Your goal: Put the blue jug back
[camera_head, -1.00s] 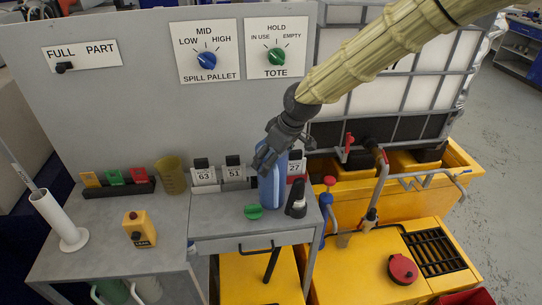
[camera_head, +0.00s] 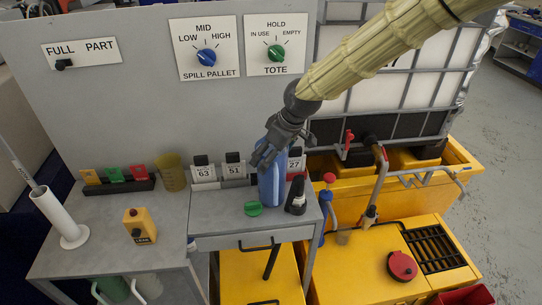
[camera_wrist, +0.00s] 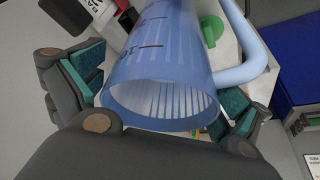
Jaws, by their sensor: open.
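The blue jug (camera_head: 272,187) stands upright on the right part of the grey bench, near the numbered 51 and 27 items. My gripper (camera_head: 266,157) is at the jug's top, reaching down from the upper right. In the wrist view the translucent blue jug (camera_wrist: 160,75) shows its open rim towards the camera and its handle (camera_wrist: 248,50) on the right. My gripper's teal-padded fingers (camera_wrist: 165,95) are spread to either side of the jug. I cannot tell whether either pad touches it.
A green lid (camera_head: 254,209) lies left of the jug, and a dark bottle (camera_head: 296,196) stands close on its right. An amber beaker (camera_head: 172,172) and a yellow button box (camera_head: 139,226) are farther left. The bench front between is clear.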

